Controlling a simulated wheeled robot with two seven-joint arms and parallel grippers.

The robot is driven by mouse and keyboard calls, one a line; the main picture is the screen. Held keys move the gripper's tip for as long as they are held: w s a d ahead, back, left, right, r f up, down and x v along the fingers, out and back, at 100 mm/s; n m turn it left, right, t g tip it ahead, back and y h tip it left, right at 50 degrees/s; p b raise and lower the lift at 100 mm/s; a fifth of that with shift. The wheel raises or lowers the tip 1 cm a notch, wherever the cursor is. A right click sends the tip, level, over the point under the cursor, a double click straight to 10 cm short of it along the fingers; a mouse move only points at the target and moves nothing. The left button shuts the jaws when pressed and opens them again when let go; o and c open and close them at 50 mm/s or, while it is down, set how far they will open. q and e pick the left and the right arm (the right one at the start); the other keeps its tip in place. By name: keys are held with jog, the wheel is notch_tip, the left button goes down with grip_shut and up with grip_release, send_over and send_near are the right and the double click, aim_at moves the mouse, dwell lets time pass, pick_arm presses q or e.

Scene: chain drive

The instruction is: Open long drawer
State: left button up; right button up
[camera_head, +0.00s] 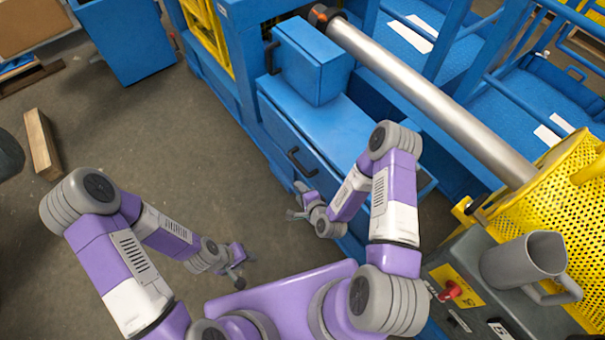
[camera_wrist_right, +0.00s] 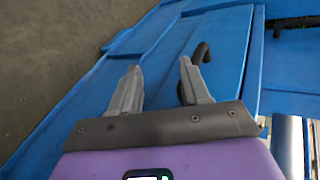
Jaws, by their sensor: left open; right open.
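The long drawer is a long blue front (camera_head: 276,128) low on the blue machine, with a black bar handle (camera_head: 300,162). It looks closed in the head view. My right gripper (camera_head: 297,202) is open and empty, a little in front of and below that handle. In the right wrist view my right gripper (camera_wrist_right: 160,68) has its two fingers apart, and the black handle (camera_wrist_right: 203,52) shows just beyond the right finger, not between the fingers. Whether the finger touches it I cannot tell. My left gripper (camera_head: 240,268) is open and empty over the floor, away from the machine.
A smaller blue box (camera_head: 312,62) with its own black handle (camera_head: 271,57) sits above the long drawer. A metal shaft (camera_head: 430,100) runs to a yellow mesh guard (camera_head: 560,200). A grey jug (camera_head: 524,260) stands on the control panel. The floor (camera_head: 150,130) at left is mostly clear.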

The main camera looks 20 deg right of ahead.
aim_at(304, 174)
jog(key=w+d+m+t, duration=0.1)
jog(key=m, duration=0.1)
jog(key=w+d+m+t+h+b, duration=0.1)
jog(key=m, duration=0.1)
jog(key=w+d+m+t+h+b, duration=0.1)
jog(key=m+t, duration=0.1)
jog(key=m, duration=0.1)
jog(key=shift+d, duration=0.15)
jog(key=b+x, duration=0.2)
jog(key=x, duration=0.5)
jog(key=shift+w+r, duration=0.15)
pick_arm(q)
notch_tip(304, 174, down, 5)
pick_arm(e)
grip_shut()
